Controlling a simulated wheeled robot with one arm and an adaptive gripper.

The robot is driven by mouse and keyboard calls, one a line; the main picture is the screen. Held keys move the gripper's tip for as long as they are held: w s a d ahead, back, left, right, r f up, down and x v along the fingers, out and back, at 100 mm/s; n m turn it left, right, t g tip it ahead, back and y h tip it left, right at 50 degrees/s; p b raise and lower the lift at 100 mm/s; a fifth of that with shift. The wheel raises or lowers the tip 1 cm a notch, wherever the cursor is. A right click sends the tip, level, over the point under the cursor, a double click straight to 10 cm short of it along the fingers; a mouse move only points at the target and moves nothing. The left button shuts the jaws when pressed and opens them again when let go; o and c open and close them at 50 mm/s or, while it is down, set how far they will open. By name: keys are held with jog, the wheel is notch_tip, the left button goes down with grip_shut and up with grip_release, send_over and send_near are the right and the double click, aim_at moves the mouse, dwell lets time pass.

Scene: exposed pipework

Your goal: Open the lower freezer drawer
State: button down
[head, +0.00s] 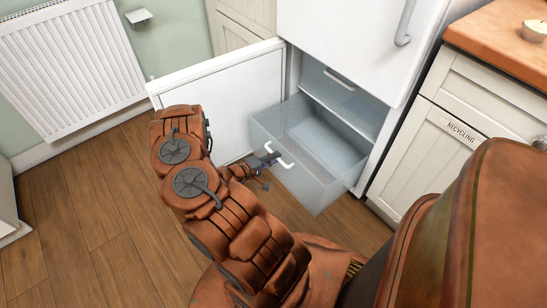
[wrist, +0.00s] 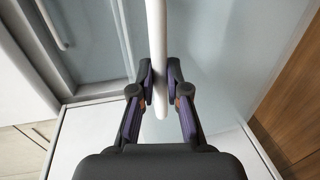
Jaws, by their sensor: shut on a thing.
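The lower freezer drawer (head: 300,178) is a translucent pale box, pulled well out of the white fridge-freezer. Its white bar handle (head: 285,160) is on the front panel. My gripper (head: 270,159) is at the handle. In the wrist view, the two fingers of my gripper (wrist: 160,82) are shut on the white handle (wrist: 157,40), one pad on each side. The freezer door (head: 225,100) stands open to the left. An upper drawer with a handle (head: 340,78) is still inside the freezer, above the pulled-out one. The drawer looks empty.
A cream cabinet labelled recycling (head: 440,140) stands right of the freezer under a wooden worktop (head: 500,40). A white radiator (head: 70,65) is on the left wall. The wooden floor (head: 90,220) at the left is clear. The upper fridge door (head: 345,40) is closed.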

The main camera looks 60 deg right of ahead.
jog(key=shift+w, duration=0.15)
jog(key=c, duration=1.2)
grip_release()
jog(key=shift+o, duration=0.2)
jog(key=v, duration=1.2)
jog(key=shift+r, duration=0.1)
